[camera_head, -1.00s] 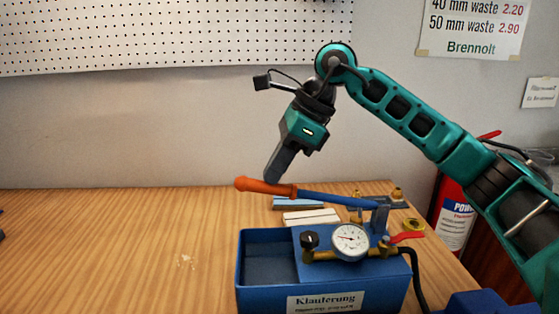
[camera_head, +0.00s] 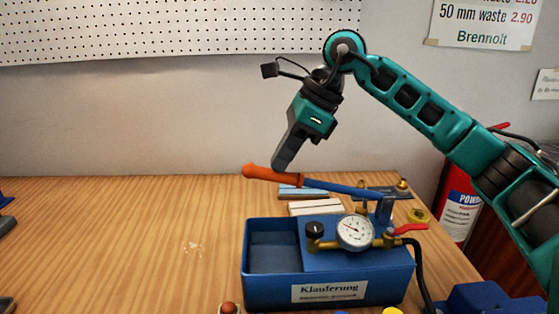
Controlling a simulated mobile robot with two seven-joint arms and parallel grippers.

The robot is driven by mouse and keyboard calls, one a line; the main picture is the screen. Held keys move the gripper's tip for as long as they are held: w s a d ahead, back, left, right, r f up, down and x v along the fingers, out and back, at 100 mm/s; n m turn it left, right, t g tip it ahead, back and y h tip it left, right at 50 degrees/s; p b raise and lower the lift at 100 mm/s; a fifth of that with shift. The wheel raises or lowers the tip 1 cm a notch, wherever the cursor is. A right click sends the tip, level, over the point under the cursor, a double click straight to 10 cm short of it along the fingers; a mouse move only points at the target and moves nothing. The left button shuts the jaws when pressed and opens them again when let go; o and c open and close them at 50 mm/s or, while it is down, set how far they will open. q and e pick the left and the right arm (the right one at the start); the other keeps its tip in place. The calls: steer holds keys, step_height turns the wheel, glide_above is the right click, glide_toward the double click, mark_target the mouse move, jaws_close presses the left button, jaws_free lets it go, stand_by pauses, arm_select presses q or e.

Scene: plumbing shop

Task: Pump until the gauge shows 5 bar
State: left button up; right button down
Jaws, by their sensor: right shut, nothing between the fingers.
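A blue test pump (camera_head: 262,292) with a "Klauferung" label stands on the wooden bench. Its lever (camera_head: 340,187) is raised near level, tilting slightly up to the left, and ends in an orange grip (camera_head: 265,175). The round white gauge (camera_head: 355,232) faces me on the pump top; its needle is too small to read. My right gripper (camera_head: 283,164) is shut and empty. My left gripper is out of view.
A red-handled valve (camera_head: 411,228) and a black hose (camera_head: 424,277) are at the pump's right. Pale bars (camera_head: 315,208) and brass fittings (camera_head: 419,216) lie behind it. A fire extinguisher (camera_head: 461,209) stands at the right. The bench left of the pump is mostly clear.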

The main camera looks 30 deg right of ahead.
steer(key=r, duration=0.1)
steer(key=r+p, duration=0.1)
steer(key=r, duration=0.2)
steer(key=shift+s+d+r+p, duration=0.15)
steer(key=shift+d+r+p, duration=0.1)
steer(key=shift+d+p, duration=0.05)
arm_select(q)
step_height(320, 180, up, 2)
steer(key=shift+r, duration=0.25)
arm_select(e)
steer(key=shift+f, duration=0.1)
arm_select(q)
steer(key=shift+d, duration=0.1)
